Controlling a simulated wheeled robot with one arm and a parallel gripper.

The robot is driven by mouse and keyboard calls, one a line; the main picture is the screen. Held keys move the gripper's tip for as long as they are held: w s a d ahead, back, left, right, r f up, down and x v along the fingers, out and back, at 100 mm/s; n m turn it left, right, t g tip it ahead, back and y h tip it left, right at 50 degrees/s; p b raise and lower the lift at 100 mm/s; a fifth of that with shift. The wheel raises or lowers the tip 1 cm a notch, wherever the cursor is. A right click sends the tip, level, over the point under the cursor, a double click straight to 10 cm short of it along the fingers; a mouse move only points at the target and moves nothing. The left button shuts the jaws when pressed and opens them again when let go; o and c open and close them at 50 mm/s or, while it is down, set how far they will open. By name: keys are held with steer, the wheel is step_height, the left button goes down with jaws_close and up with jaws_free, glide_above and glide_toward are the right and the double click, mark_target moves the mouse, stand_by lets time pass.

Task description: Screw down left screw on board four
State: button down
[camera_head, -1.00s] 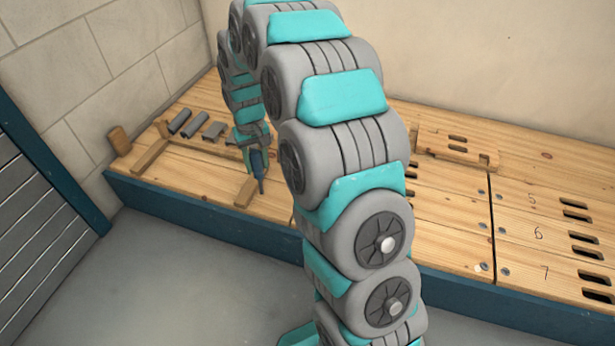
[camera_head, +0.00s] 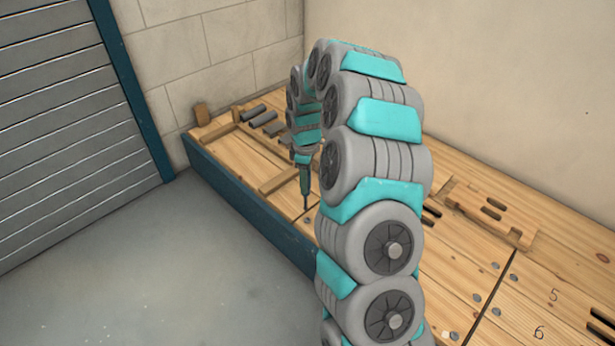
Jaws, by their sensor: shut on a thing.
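My gripper (camera_head: 304,158) is shut on a screwdriver (camera_head: 305,183), which has a greenish handle and a thin shaft pointing straight down. The shaft's tip is close above a small grey screw (camera_head: 307,220) near the front edge of the wooden bench top; I cannot tell whether they touch. No number 4 can be read, so I cannot tell which board lies under the tip. My own arm hides much of the middle of the bench.
The wooden bench (camera_head: 240,160) runs along the wall with a blue front. Several grey pipe pieces (camera_head: 262,120) and wooden strips (camera_head: 283,180) lie at its far left end. A slotted wooden piece (camera_head: 490,215) lies right of my arm. The floor is clear.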

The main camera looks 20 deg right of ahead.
steer(key=shift+d+f+n, duration=0.1)
steer(key=shift+d+n, duration=0.2)
step_height(320, 180, down, 7)
steer(key=m+b, duration=0.5)
steer(key=m, duration=0.6)
steer(key=shift+b, duration=0.35)
steer(key=m, duration=0.4)
steer(key=m+p, duration=0.1)
steer(key=m, duration=0.4)
steer(key=shift+m, duration=0.3)
steer(key=shift+n, duration=0.7)
steer(key=shift+r+p, duration=1.25)
steer(key=shift+r, duration=2.85)
steer(key=shift+a, duration=0.15)
